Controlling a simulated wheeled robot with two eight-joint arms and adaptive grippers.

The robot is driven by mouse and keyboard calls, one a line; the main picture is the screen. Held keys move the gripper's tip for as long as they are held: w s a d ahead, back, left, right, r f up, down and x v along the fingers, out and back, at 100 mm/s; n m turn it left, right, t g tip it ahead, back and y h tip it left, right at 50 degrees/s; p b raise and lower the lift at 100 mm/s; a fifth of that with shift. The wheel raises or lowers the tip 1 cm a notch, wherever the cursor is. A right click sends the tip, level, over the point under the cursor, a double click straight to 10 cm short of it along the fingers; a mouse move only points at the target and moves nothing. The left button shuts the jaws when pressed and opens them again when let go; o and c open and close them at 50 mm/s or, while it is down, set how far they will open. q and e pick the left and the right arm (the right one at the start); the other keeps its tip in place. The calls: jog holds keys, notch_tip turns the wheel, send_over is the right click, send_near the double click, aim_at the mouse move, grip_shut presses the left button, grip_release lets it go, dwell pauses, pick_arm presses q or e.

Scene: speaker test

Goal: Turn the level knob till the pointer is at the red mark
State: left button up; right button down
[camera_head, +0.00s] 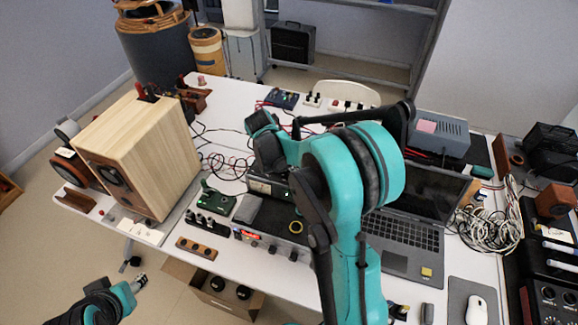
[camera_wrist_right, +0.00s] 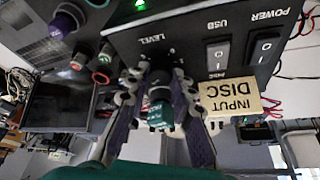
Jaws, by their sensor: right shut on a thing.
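In the right wrist view, a black panel (camera_wrist_right: 193,25) carries the word LEVEL, two rocker switches and a lit green lamp. In the head view, my right arm rises through the middle and hides the knob and fingertips. My left gripper (camera_head: 141,283) is at the lower left, away from the table; its jaw opening is too small to judge.
A cream INPUT DISC tag (camera_wrist_right: 231,97) is close beside the right fingers. In the head view, a wooden speaker (camera_head: 140,150) stands left, a laptop (camera_head: 402,238) right, with loose cables (camera_head: 490,218) beyond it. An open cardboard box (camera_head: 188,281) stands below the table's front edge.

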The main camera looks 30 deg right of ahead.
jog(key=c, duration=1.3)
grip_release()
jog(key=v, duration=1.2)
jog(key=shift+s, duration=0.15)
